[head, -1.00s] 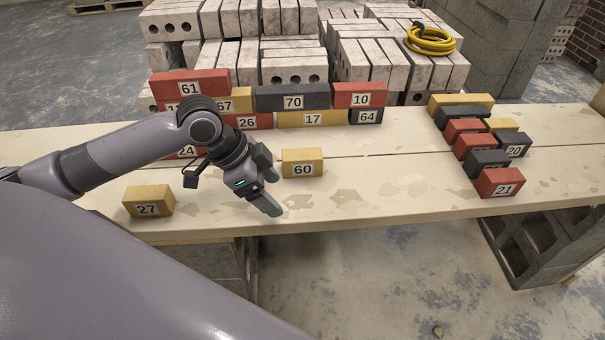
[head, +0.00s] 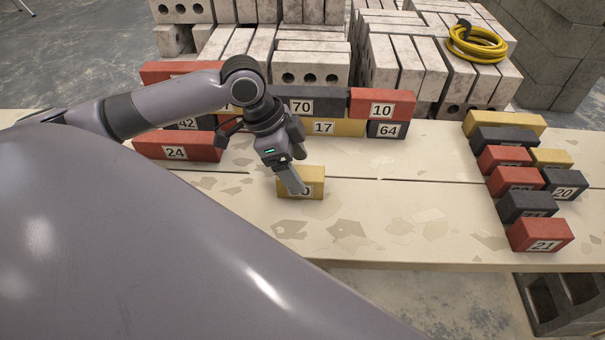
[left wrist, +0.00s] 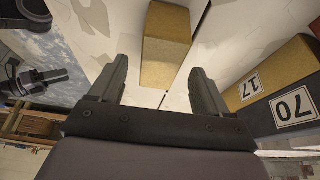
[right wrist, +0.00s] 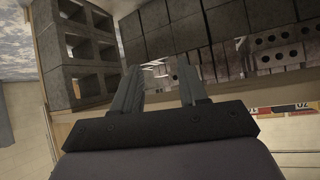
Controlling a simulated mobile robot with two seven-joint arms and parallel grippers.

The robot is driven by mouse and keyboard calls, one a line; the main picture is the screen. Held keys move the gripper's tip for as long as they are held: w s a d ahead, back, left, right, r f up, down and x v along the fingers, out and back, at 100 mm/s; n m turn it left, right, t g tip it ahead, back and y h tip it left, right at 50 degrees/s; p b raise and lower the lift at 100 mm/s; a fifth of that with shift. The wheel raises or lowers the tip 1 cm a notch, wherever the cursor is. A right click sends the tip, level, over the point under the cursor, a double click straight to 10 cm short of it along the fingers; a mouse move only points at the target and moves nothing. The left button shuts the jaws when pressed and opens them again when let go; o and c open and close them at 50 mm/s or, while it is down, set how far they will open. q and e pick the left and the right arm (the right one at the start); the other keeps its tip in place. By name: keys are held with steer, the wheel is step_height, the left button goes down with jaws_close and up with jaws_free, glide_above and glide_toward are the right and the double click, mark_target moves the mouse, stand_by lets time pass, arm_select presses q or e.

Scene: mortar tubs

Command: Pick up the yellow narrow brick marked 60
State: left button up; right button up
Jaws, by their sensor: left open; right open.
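The yellow narrow brick marked 60 (head: 313,184) lies on the pale bench, its label partly covered by my left gripper's finger. My left gripper (head: 291,165) is in front of the brick in the head view, open. In the left wrist view the yellow brick (left wrist: 167,42) shows ahead of and between the open fingers (left wrist: 160,80), with nothing gripped; its label is not visible there. My right gripper (right wrist: 160,85) is open and empty in the right wrist view, and it is not in the head view.
A row of stacked bricks, including the black brick 70 (head: 308,102) and yellow brick 17 (head: 338,128), stands behind. Red brick 24 (head: 178,147) is at left. A stack with red brick 21 (head: 541,235) stands at right. The bench (head: 400,215) between is clear.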

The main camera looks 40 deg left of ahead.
mark_target(299, 173)
arm_select(q)
steer(key=b+x, duration=0.1)
steer(key=x, duration=0.2)
steer(key=shift+s, duration=0.15)
steer(key=shift+x, duration=0.9)
steer(key=shift+a, duration=0.1)
arm_select(e)
steer(key=shift+w+a+r+t, duration=0.3)
steer(key=shift+w+a+r, duration=0.25)
steer(key=shift+w+a, duration=0.2)
steer(key=shift+s+d, duration=0.15)
arm_select(q)
steer(key=shift+f, duration=0.15)
arm_select(e)
steer(key=shift+s+d, duration=0.1)
arm_select(q)
steer(key=c, duration=1.4)
arm_select(e)
steer(key=shift+r, duration=0.1)
arm_select(q)
steer(key=shift+o, duration=0.2)
